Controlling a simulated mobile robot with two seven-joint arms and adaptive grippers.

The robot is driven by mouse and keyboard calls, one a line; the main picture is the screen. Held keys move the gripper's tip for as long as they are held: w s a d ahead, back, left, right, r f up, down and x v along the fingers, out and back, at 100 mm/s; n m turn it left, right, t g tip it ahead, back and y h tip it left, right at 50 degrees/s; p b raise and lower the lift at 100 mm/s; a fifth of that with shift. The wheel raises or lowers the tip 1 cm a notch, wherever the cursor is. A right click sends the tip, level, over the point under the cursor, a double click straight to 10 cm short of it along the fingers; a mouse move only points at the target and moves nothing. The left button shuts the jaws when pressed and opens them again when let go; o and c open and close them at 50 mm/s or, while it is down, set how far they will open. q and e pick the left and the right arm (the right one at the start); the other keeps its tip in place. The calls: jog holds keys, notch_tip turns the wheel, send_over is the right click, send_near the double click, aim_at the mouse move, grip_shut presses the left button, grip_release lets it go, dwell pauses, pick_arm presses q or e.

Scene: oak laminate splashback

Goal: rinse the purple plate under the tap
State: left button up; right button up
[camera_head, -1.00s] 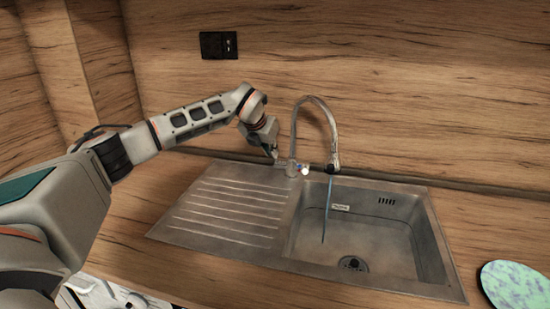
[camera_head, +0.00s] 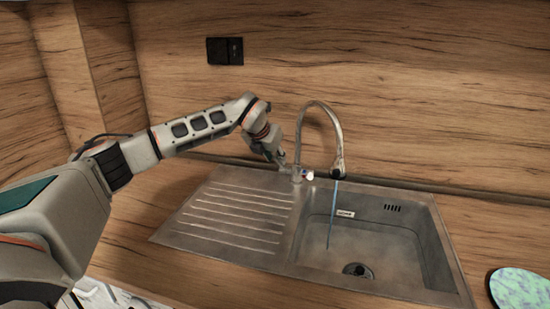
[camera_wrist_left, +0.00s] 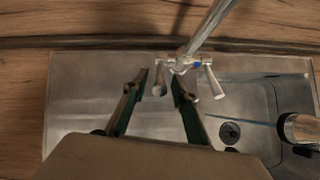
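A pale mint-green round plate with purple mottling (camera_head: 518,289) lies on the worktop right of the sink, cut off by the picture edge. The arched tap (camera_head: 338,135) stands behind the sink, and a thin blue stream of water (camera_head: 332,215) falls from its spout into the basin (camera_head: 390,250). My left gripper (camera_head: 281,160) is at the left side of the tap's base. In the left wrist view its fingers (camera_wrist_left: 160,83) are apart, with one tap lever (camera_wrist_left: 159,78) between the fingertips. I cannot tell whether they touch it. My right gripper is not in view.
The ribbed drainboard (camera_head: 235,215) left of the basin is empty. A drain (camera_head: 357,270) shows in the basin floor. A black socket (camera_head: 225,51) is on the wooden wall behind. The basin holds no dishes.

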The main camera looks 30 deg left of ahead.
pick_arm(q)
jog(key=v, duration=1.1)
jog(key=shift+s+r, duration=0.25)
jog(key=shift+r, duration=0.1)
jog(key=shift+f, duration=0.1)
